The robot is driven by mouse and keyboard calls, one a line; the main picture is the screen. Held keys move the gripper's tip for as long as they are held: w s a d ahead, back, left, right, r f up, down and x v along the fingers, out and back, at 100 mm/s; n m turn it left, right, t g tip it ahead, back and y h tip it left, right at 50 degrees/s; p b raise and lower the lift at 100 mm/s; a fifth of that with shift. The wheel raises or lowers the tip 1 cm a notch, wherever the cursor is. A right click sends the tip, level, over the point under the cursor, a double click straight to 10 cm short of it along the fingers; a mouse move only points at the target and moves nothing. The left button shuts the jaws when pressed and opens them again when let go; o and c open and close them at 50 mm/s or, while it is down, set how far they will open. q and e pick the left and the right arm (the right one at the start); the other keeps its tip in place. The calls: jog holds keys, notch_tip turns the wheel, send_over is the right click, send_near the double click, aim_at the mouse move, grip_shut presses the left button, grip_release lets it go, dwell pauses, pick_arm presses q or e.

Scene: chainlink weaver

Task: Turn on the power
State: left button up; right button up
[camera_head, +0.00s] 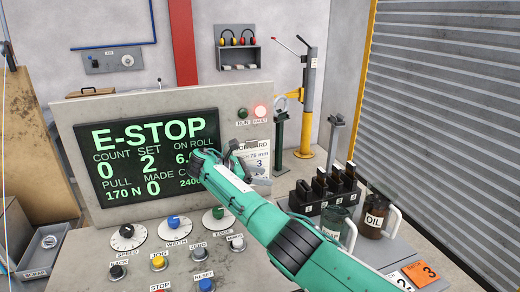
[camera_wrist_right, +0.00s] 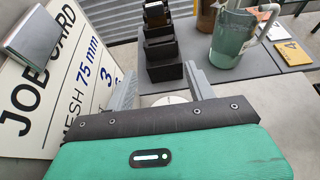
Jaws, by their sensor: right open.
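The control console (camera_head: 85,240) has a dark screen (camera_head: 140,150) reading E-STOP in green letters. Above the screen's right side are a dark green RUN lamp (camera_head: 242,114) and a glowing red FAULT lamp (camera_head: 261,111). Below it are a black SPEED knob (camera_head: 127,232), a blue WIDTH knob (camera_head: 173,222), a green EDGE knob (camera_head: 218,213) and several push buttons, including blue RESET (camera_head: 206,285) and red STOP (camera_head: 163,290). No control labelled power can be made out. My right gripper (camera_head: 232,150) is open and empty before the job card (camera_head: 257,158). My left gripper is out of view.
Black bins (camera_wrist_right: 160,48), a green jug (camera_wrist_right: 233,38) and an OIL jug (camera_head: 375,218) stand on the grey shelf right of the console. A grey wall panel (camera_head: 113,60) hangs at the back left. A yellow post (camera_head: 307,100) stands behind.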

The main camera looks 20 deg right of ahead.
jog(key=shift+r+p, duration=1.15)
jog(key=shift+r, duration=3.65)
